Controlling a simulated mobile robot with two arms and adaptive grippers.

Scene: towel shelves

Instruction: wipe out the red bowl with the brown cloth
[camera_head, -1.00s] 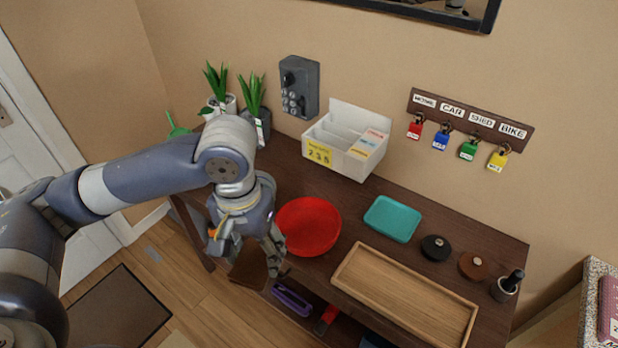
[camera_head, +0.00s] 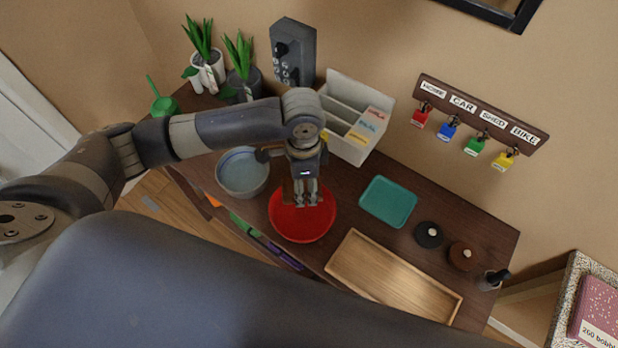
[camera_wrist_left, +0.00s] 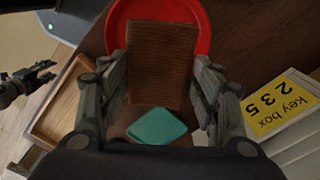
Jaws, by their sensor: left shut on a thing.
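The red bowl (camera_head: 302,227) stands near the table's front edge in the head view. Its red rim also shows in the left wrist view (camera_wrist_left: 204,38). My left gripper (camera_head: 306,200) points down over the bowl. It is shut on the brown cloth (camera_wrist_left: 162,62), which hangs between the fingers in front of the bowl in the wrist view. In the head view the cloth is mostly hidden by the gripper, and I cannot tell whether it touches the bowl. My right gripper (camera_wrist_left: 38,78) shows small at the wrist view's left edge; its jaw state is unclear.
A grey-blue bowl (camera_head: 242,172) stands left of the red bowl. A white key box (camera_head: 345,140) is behind, a teal tray (camera_head: 388,201) to the right, and a wooden tray (camera_head: 392,278) at front right. Two round lids, plants and a padlock rack (camera_head: 478,118) are around.

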